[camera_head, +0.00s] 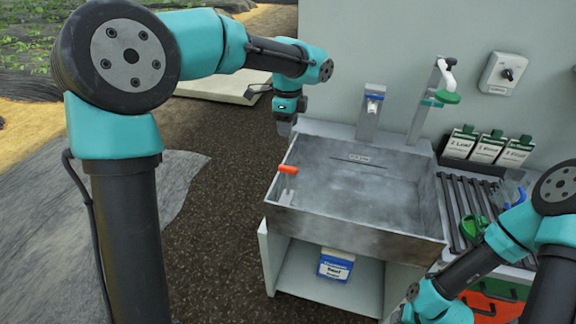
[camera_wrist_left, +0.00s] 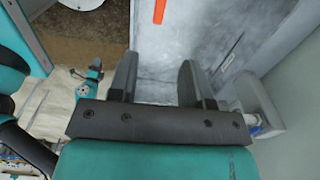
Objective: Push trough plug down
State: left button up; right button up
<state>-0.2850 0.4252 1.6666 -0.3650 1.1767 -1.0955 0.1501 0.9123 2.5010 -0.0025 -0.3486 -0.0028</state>
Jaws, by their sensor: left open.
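The grey metal trough (camera_head: 400,185) stands against the wall on a white cabinet. An orange piece (camera_head: 288,169), which looks like the plug's handle, shows at the trough's left side above a pale upright part. It also shows at the top edge of the left wrist view (camera_wrist_left: 159,11). My left gripper (camera_head: 284,128) points down near the trough's back left corner, above and behind the orange piece and apart from it. In the left wrist view its two fingers (camera_wrist_left: 157,62) are spread with nothing between them. My right gripper is outside the view; only its arm shows at lower right.
A tap post (camera_head: 371,108) and a green-handled lever (camera_head: 447,97) stand behind the trough. Labelled packets (camera_head: 488,148) and a roller rack (camera_head: 455,210) are to the right. A blue and white box (camera_head: 336,265) sits on the shelf below. The trough's middle is clear.

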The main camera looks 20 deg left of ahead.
aim_at(288, 167)
pick_arm(q)
notch_tip(288, 167, down, 15)
jog(key=shift+f, duration=0.1)
dwell(0.4)
jog(key=shift+c, duration=0.3)
grip_shut()
